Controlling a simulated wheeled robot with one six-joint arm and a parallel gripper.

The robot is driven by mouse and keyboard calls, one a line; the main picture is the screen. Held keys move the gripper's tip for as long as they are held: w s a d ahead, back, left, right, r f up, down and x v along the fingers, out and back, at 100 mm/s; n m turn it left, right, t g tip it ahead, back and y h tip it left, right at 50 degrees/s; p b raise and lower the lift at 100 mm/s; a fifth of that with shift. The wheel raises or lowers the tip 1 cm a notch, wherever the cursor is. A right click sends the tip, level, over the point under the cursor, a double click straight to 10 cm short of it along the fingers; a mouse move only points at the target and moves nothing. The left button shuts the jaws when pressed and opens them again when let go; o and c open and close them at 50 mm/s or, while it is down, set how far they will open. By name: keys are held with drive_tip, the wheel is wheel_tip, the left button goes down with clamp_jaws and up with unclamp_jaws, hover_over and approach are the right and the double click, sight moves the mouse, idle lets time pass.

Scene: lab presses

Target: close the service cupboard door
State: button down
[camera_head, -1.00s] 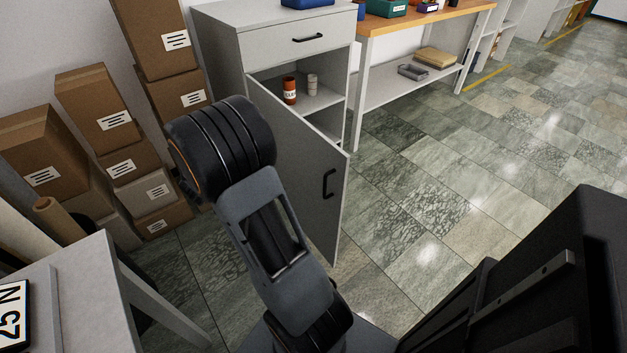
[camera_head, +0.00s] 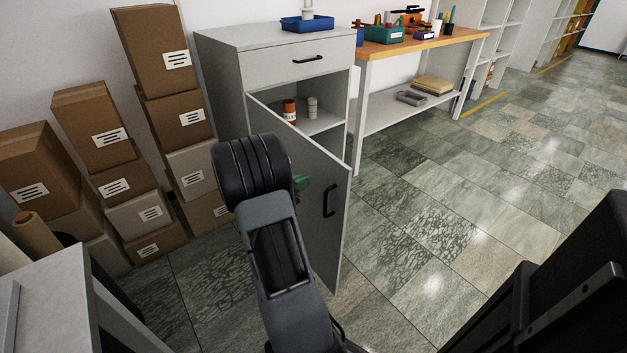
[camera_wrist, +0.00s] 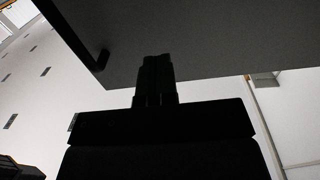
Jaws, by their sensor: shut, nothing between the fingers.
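The grey service cupboard (camera_head: 215,75) stands against the wall with its drawer shut. Its door (camera_head: 322,240) is open, swung out towards me, with a black handle (camera_head: 330,190) near its free edge. In the head view my arm is in front of the door's left part and hides most of my gripper. In the wrist view my gripper (camera_wrist: 155,58) is shut and empty, a dark shape against the door's grey panel (camera_wrist: 215,40). The handle (camera_wrist: 102,60) shows to its left. I cannot tell whether the fingertips touch the panel.
Stacked cardboard boxes (camera_head: 170,110) stand left of the cupboard. A grey table (camera_head: 55,300) is at the lower left. A workbench (camera_head: 430,42) stands right of the cupboard. A bottle (camera_head: 290,108) stands on the cupboard shelf.

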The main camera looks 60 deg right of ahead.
sight(320, 173)
drive_tip(key=shift+b+x, duration=0.45)
drive_tip(key=shift+x, duration=1.55)
drive_tip(key=shift+d, duration=0.1)
